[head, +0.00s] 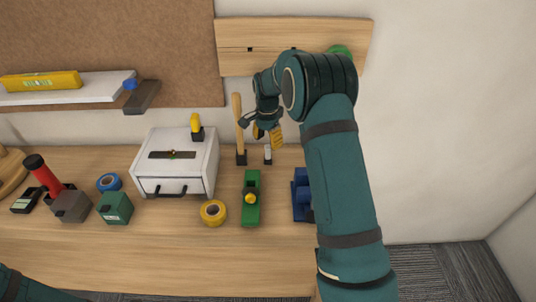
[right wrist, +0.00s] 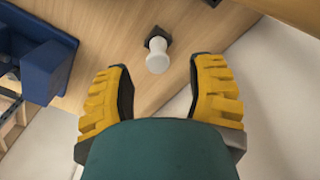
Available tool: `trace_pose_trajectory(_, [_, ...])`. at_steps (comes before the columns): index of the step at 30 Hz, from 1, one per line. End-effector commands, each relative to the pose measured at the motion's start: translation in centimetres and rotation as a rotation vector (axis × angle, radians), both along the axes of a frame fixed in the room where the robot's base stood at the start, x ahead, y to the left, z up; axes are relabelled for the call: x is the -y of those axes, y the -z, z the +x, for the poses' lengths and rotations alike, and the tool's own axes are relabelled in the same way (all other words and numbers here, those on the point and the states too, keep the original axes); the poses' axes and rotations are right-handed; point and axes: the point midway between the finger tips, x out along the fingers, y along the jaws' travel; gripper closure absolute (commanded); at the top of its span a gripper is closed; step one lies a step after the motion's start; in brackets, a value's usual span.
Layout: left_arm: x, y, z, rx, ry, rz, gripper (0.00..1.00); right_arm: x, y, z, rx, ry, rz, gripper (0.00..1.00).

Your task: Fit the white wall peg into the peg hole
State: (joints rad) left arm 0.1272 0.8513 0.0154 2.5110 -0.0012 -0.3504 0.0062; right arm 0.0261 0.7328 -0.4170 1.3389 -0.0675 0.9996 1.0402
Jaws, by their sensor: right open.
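The white wall peg (head: 267,149) stands upright in a small dark holder near the back of the wooden workbench. In the right wrist view the peg (right wrist: 157,56) and its dark holder (right wrist: 157,34) show just beyond the fingers. My right gripper (head: 267,134) is open and empty, with its yellow fingers just above the peg. The wrist view shows the two fingers (right wrist: 161,75) spread to either side, not touching it. A wooden board (head: 232,61) on the wall has small dark holes, one of them a peg hole (head: 250,49). My left gripper is out of view.
A wooden-handled tool (head: 238,125) stands close left of the peg. A white drawer box (head: 150,172), yellow tape (head: 213,212), a green tool (head: 251,207) and a blue object (head: 301,195) stand nearby. A green round thing (head: 340,50) is partly hidden behind my arm.

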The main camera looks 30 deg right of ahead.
Motion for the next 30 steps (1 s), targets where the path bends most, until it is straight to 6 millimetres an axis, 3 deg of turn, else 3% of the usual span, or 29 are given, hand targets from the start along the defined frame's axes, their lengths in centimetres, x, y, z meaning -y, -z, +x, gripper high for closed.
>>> trace_pose_trajectory(7, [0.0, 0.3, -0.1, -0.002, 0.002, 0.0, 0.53, 0.0, 1.4, -0.1, -0.001, 0.001, 0.001, 0.45])
trace_pose_trajectory(16, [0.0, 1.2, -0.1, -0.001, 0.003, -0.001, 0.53, 0.0, 5.5, -0.3, -0.002, 0.001, 0.001, 0.45])
trace_pose_trajectory(24, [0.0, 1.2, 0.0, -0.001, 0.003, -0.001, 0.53, 0.0, 5.6, -0.3, 0.0, 0.0, 0.0, 0.46])
trace_pose_trajectory(28, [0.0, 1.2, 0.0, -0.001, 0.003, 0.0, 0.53, -0.1, 5.6, -0.3, 0.0, 0.0, 0.0, 0.92])
trace_pose_trajectory(29, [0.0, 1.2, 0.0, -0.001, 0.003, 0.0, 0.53, 0.0, 5.6, -0.3, 0.0, 0.0, 0.0, 1.0])
trace_pose_trajectory(30, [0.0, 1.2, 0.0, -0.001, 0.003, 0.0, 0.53, 0.0, 5.6, -0.3, 0.0, 0.0, 0.0, 1.0])
